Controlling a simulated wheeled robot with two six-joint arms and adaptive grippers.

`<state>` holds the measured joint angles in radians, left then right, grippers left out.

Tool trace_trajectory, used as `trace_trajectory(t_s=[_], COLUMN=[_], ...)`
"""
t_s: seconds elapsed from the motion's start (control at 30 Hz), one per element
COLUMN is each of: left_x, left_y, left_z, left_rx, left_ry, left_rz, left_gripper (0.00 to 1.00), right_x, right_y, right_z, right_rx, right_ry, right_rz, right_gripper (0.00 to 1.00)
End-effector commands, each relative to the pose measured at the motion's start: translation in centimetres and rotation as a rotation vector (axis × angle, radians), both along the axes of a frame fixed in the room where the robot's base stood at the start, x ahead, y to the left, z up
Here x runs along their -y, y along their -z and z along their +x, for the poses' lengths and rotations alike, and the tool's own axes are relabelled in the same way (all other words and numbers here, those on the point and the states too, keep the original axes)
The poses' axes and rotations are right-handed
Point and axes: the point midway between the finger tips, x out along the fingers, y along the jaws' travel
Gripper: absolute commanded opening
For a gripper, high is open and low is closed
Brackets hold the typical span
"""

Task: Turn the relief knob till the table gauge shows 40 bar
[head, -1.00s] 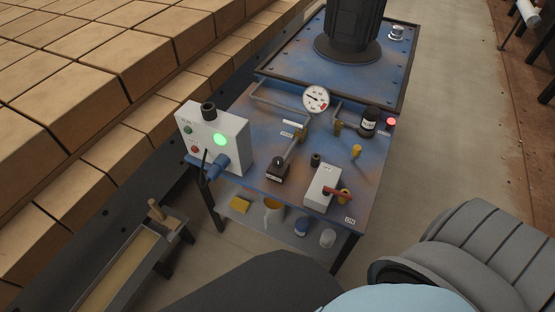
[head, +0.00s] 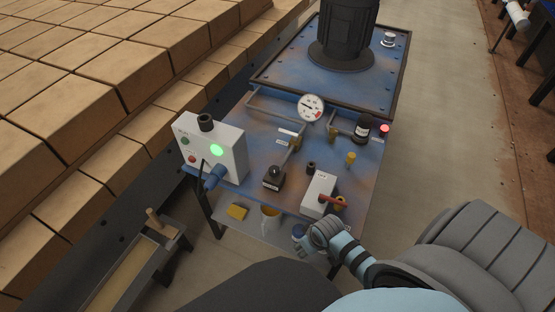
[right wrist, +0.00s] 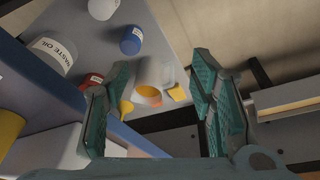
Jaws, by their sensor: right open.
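The table gauge (head: 311,108) has a round white dial with a red mark. Its needle is too small to read. A black cylinder with a white label (head: 362,128) stands at the right of the blue table (head: 330,158), and a small yellow knob (head: 351,158) stands nearer. I cannot read which is the relief knob. My right gripper (head: 318,238) is open and empty at the table's front edge, below the box with the red lever. Its spread fingers show in the right wrist view (right wrist: 160,75), with the lower shelf beyond them. My left gripper is out of view.
A white box with a green lamp (head: 215,145) stands at the table's left. A grey box with a red lever (head: 318,195) is at the front right. The shelf below holds a blue can (right wrist: 131,41) and a waste-oil container (right wrist: 52,57).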

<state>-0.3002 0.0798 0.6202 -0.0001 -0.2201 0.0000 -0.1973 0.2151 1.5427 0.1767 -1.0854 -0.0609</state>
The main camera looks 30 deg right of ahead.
Motion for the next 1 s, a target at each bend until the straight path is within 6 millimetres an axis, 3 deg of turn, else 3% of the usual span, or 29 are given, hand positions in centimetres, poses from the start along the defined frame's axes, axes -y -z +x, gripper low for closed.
trace_trajectory(t_s=[0.03, 0.13, 0.3, 0.4, 0.5, 0.57, 0.67, 1.0], left_x=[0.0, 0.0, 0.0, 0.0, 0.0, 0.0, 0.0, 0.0], left_y=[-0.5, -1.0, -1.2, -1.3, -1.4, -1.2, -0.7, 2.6], left_z=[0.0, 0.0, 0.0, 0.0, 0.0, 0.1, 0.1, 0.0], left_rx=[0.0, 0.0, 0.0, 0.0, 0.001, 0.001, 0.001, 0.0], left_ry=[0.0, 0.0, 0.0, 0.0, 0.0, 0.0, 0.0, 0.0], left_rz=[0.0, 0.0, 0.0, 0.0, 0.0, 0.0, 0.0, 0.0], left_gripper=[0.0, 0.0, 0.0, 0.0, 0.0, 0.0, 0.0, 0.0], right_x=[-0.3, -0.9, 1.9, 3.3, 4.1, 4.2, 4.0, 2.9], right_y=[-3.2, -9.7, -17.4, -21.9, -24.9, -25.3, -23.9, -14.9], right_z=[1.6, 4.3, 12.7, 15.7, 17.2, 17.6, 18.1, 21.5], right_rx=[0.023, 0.056, 0.091, 0.108, 0.121, 0.123, 0.122, 0.121], right_ry=[-0.025, -0.091, -0.171, -0.211, -0.236, -0.244, -0.244, -0.243], right_rz=[0.002, 0.011, 0.043, 0.061, 0.074, 0.078, 0.083, 0.081], right_gripper=[0.51, 0.51, 0.51, 0.51, 0.51, 0.51, 0.51, 0.51])
